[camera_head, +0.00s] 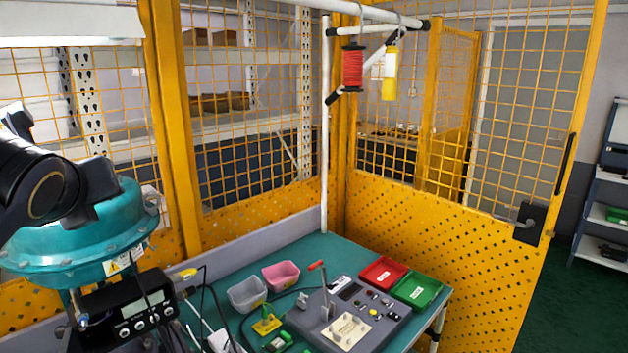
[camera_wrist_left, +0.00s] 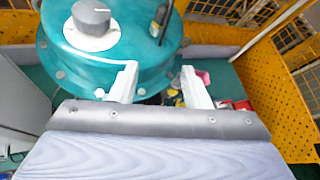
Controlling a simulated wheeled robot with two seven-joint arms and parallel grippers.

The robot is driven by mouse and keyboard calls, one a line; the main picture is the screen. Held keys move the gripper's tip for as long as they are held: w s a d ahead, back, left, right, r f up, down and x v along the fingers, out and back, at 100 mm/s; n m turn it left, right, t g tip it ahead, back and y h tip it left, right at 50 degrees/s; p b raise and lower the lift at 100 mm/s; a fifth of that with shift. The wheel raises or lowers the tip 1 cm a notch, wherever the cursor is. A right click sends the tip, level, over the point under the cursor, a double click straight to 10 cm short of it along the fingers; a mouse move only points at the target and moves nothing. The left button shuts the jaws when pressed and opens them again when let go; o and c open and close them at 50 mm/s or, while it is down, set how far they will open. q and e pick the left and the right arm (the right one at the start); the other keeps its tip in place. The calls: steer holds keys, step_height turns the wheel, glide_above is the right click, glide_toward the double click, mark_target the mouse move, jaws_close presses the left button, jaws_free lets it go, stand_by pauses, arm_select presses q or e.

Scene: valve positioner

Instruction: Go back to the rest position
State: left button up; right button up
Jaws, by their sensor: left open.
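A large teal valve actuator (camera_head: 75,235) with a rounded top stands at the left of the head view. It also shows in the wrist view (camera_wrist_left: 70,62), with a grey knob (camera_wrist_left: 90,18) on a white disc on its top. The valve positioner (camera_head: 128,308), a black box with a small display, is mounted below it. My left gripper (camera_wrist_left: 159,68) is open, with two white fingers apart and nothing between them. In the wrist view its fingers overlap the teal housing; I cannot tell whether they touch it. My right gripper is in neither view.
A green-topped bench (camera_head: 330,250) holds a grey bin (camera_head: 247,294), a pink bin (camera_head: 281,275), a red tray (camera_head: 383,273), a green tray (camera_head: 416,289) and a grey control panel (camera_head: 350,315). Yellow mesh fencing (camera_head: 440,245) encloses the bench. A red spool (camera_head: 352,68) hangs above.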

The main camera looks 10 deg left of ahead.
arm_select(q)
steer(key=s+d+f+n+g+h, duration=0.2)
steer(key=s+d+f+n, duration=0.3)
steer(key=f+n, duration=0.4)
steer(key=s+d+f+n+g+h, duration=0.1)
steer(key=s+d+f+n+h, duration=0.3)
steer(key=s+f+n, duration=0.3)
steer(key=s+d+f+n+g+h, duration=0.2)
steer(key=s+d+f+n, duration=0.3)
steer(key=f+n, duration=0.8)
step_height(320, 180, down, 4)
steer(key=shift+s+d+r+g+h, duration=0.15)
steer(key=shift+s+d+g+h, duration=0.2)
steer(key=shift+d+h, duration=0.55)
steer(key=shift+c, duration=0.2)
